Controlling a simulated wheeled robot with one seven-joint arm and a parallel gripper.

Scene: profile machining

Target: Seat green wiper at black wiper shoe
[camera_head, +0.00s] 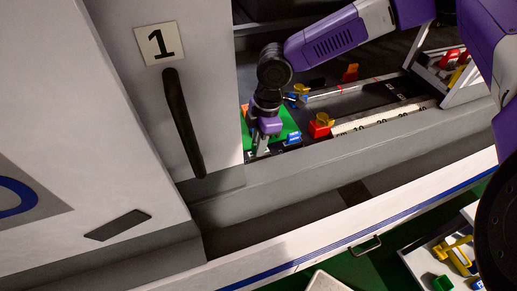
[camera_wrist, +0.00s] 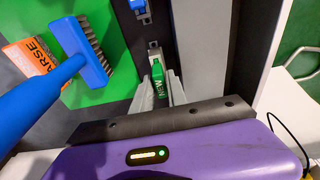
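The green wiper (camera_wrist: 158,76), marked with white letters, sits between the two pale fingers of my gripper (camera_wrist: 160,88) in the wrist view. The fingers close in on both its sides, and it looks gripped. A small grey-and-dark piece (camera_wrist: 154,48) is right at the wiper's far end. It may be the black wiper shoe, but I cannot tell for sure, nor whether the wiper is inside it. In the head view my gripper (camera_head: 262,148) points down near the front edge of the machine bed, and the wiper cannot be made out there.
The cabinet door with a black handle (camera_head: 183,122) stands close left. A red-and-yellow part (camera_head: 320,125) and a ruler (camera_head: 385,118) lie to the right.

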